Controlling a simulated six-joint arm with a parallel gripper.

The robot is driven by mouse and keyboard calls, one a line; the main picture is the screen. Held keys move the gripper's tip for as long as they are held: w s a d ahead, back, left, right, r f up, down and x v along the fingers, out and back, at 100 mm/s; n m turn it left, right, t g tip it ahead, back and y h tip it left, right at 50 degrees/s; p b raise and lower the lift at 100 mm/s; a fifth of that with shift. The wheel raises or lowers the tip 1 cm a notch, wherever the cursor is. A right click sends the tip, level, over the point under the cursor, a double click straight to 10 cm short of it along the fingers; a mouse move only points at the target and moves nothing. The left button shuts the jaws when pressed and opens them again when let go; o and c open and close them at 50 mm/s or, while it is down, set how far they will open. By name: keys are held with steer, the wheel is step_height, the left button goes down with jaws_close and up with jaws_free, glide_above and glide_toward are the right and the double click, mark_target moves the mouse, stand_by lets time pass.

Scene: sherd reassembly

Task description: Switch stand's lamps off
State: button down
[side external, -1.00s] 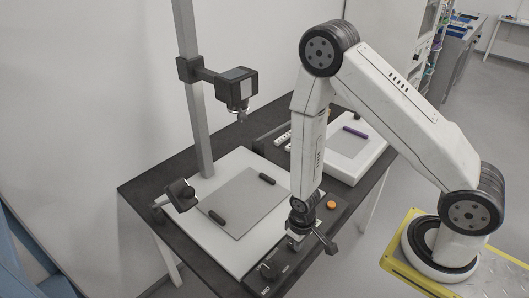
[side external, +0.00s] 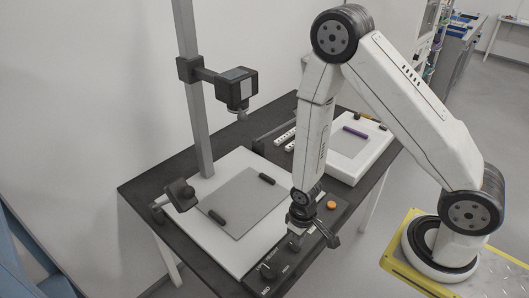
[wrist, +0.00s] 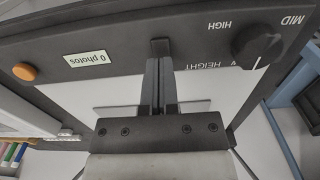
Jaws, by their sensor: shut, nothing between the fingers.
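The stand has a grey column (side external: 196,120), a camera head (side external: 236,88) and a pale base board (side external: 185,228). One dark lamp head (side external: 181,194) shows at the board's left; I cannot tell whether it is lit. The dark control panel (side external: 283,262) runs along the board's front edge. My gripper (side external: 295,243) points down over the panel. In the wrist view its fingers (wrist: 160,75) are shut and empty, with a small dark tab (wrist: 160,46) at their tips. Whether they touch it is unclear, and the fingers hide part of the panel.
The panel carries an orange button (wrist: 25,71), a "0 photos" display (wrist: 87,58) and a HEIGHT knob (wrist: 256,46) marked HIGH and MID. A grey mat (side external: 243,205) with two dark bars lies on the board. A white tray (side external: 350,170) with a purple bar stands behind right.

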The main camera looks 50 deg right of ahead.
steer(key=shift+r, duration=2.05)
step_height(320, 180, up, 16)
steer(key=d+t, duration=0.2)
steer(key=shift+d+t, duration=0.25)
steer(key=shift+t, duration=0.05)
